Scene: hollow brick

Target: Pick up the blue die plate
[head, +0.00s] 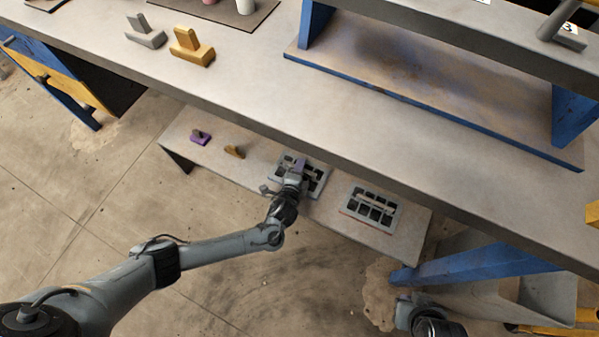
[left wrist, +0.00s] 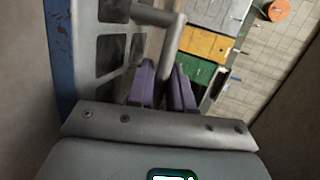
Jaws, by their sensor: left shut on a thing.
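The blue die plate (head: 318,188) is a grey grid plate on the low bench in the head view, partly hidden by my left gripper (head: 298,168). In the left wrist view the plate (left wrist: 88,60) stands at the left with a blue edge. There, the purple fingers of my left gripper (left wrist: 164,90) are shut on the plate's grey bar handle (left wrist: 172,45). I cannot tell whether the plate is clear of the bench. Part of my right arm shows at the bottom right of the head view; its jaws cannot be made out.
A second grid plate (head: 370,208) with a reddish edge lies to the right on the low bench (head: 225,163). Small purple (head: 200,137) and brown (head: 234,152) pieces lie to the left. The large table's edge (head: 330,172) runs just behind and above the bench.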

